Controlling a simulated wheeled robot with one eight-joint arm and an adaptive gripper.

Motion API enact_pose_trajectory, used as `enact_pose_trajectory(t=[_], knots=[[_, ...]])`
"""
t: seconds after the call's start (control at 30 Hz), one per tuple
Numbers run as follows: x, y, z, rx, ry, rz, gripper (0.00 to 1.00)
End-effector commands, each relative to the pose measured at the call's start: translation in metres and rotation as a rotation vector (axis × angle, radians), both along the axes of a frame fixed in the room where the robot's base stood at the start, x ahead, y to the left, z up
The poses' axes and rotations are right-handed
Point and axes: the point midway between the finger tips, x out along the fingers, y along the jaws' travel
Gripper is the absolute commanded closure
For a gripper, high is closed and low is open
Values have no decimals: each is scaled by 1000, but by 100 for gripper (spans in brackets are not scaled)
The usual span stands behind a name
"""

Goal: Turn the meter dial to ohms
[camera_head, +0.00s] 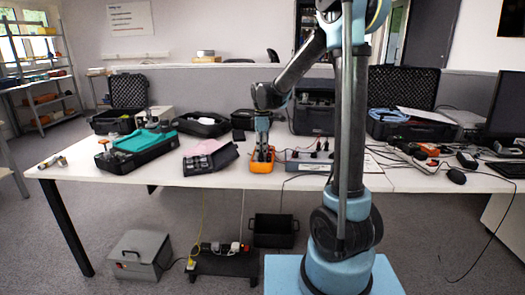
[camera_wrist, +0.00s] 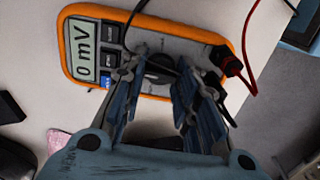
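The orange-rimmed multimeter (camera_head: 261,168) lies on the white table below my gripper (camera_head: 263,155). My gripper (camera_wrist: 164,62) is open, with a finger on each side of the dial. I cannot tell whether either finger touches it. The dial's pointer mark is not readable. A red lead and a black lead plug into the meter's right side (camera_wrist: 232,66).
A grey box with cables (camera_head: 305,160) stands right of the meter. A dark case with pink cloth (camera_head: 210,158) and a case with teal cloth (camera_head: 145,142) lie to the left. Leads and small devices clutter the right side. The table's front left is mostly clear.

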Motion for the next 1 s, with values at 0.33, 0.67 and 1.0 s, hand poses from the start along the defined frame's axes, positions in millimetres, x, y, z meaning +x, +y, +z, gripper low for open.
enact_pose_trajectory(t=[0.33, 0.67, 1.0], knots=[[1, 0, 0, 0, -1, -41, 96], [1, 0, 0, -1, -2, -251, 96], [2, 0, 0, -1, -2, -512, 96]])
